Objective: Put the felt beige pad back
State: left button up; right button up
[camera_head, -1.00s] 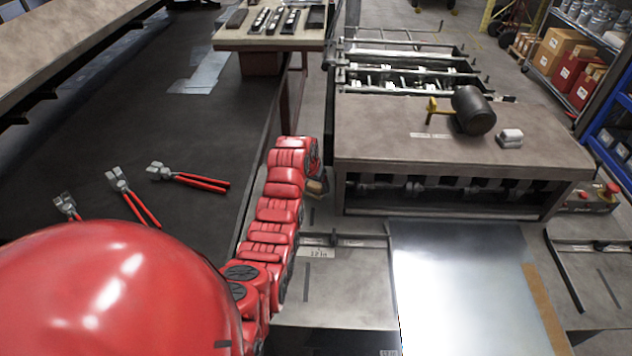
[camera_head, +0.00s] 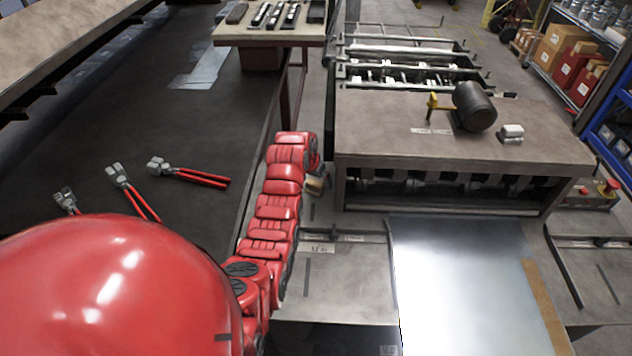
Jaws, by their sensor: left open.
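A small tan block (camera_head: 315,185) shows beside the end of my left arm, partly hidden by it; it may be the beige pad, but I cannot tell for sure. My left gripper (camera_head: 316,170) is at the far end of the red arm, mostly hidden behind the wrist. It is open, close to the tan block; I cannot tell whether they touch. A small pale block (camera_head: 512,132) with a dark underside lies on the brown worktop at right. My right gripper is not in view.
A shiny metal sheet (camera_head: 460,280) lies in front. Red-handled pliers (camera_head: 190,172) rest on the dark bench (camera_head: 150,120) at left.

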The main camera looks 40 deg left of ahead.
pick_arm(q)
jog(key=p+v, duration=0.1)
jog(key=v, duration=1)
jog(key=shift+p, duration=0.4)
